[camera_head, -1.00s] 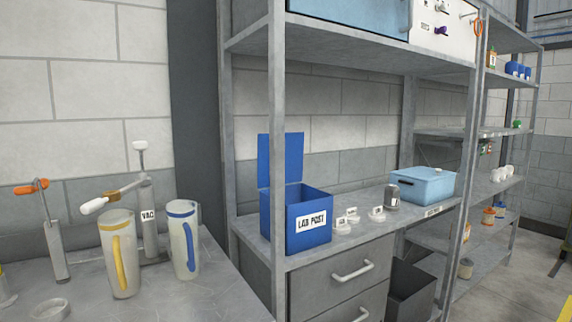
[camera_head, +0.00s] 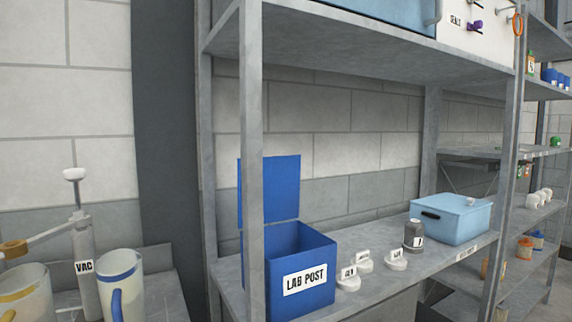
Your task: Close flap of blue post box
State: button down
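The blue post box (camera_head: 304,283) stands on the grey shelf, with a white "LAB POST" label on its front. Its flap (camera_head: 270,188) stands upright at the back edge, so the box is open at the top. The shelf's front left post passes in front of the left part of the box and flap. My gripper is not in view, so I cannot see whether it is open or shut.
The shelf post (camera_head: 250,130) stands close to the box. White labelled pieces (camera_head: 363,262), a dark grey canister (camera_head: 413,236) and a light blue lidded bin (camera_head: 452,218) stand to the right. A jug with a blue band (camera_head: 120,290) stands on the bench at left.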

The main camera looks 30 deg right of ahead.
aim_at(300, 260)
jog(key=i+l, duration=0.15)
jog(key=l, duration=0.25)
jog(key=i+l, duration=0.1)
jog(key=l, duration=0.25)
jog(key=i+l, duration=0.15)
jog(key=l, duration=0.25)
jog(key=i+l, duration=0.15)
jog(key=l, duration=0.55)
